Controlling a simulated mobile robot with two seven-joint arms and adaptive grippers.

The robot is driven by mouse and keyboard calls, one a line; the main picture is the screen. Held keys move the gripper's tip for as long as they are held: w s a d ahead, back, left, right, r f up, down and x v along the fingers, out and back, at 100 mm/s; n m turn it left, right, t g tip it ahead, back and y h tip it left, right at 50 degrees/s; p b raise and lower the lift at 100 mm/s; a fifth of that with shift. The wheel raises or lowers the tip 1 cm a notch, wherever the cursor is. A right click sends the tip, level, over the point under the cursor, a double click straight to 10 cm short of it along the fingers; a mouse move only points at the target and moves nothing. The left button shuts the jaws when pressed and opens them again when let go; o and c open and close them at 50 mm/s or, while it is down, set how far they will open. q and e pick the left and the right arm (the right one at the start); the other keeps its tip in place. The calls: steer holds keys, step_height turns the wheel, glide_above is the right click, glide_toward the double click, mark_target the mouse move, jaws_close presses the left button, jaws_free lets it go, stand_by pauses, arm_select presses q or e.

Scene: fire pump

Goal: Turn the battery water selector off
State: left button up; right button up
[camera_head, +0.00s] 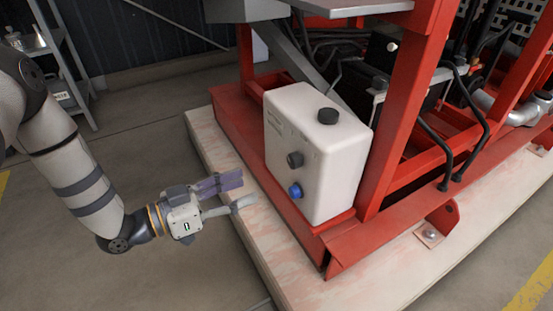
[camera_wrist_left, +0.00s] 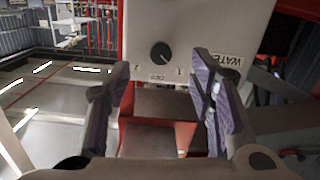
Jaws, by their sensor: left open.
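A white control box (camera_head: 325,160) sits on the red frame in the head view. It has a black cap on top (camera_head: 328,116), a dark round knob (camera_head: 295,159) and a blue knob (camera_head: 295,190) on its face. My right gripper is not in view.
Red frame posts (camera_head: 402,115) stand right of the box, with black hoses behind. A pale plinth (camera_head: 220,150) runs under the frame. A metal shelf (camera_head: 62,60) stands at the far left. The floor between shelf and plinth is clear.

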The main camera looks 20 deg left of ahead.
mark_target(290, 162)
arm_select(q)
steer(key=shift+m+h, duration=0.3)
steer(key=b+x, duration=0.1)
steer(key=x, duration=0.2)
steer(key=r+b+x, duration=0.1)
steer(key=x, duration=0.3)
steer(key=b+x, duration=0.1)
steer(key=x, duration=0.3)
steer(key=shift+w+a+r, duration=0.2)
steer(key=shift+w+r, duration=0.1)
steer(key=shift+w, duration=0.05)
steer(key=shift+w+d+r, duration=0.1)
steer(key=shift+w+d, duration=0.1)
steer(key=shift+w, duration=0.05)
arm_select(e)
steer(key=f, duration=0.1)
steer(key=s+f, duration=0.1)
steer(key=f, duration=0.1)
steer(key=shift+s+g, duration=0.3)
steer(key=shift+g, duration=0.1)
arm_select(q)
steer(key=shift+c, duration=0.6)
steer(key=c, duration=1)
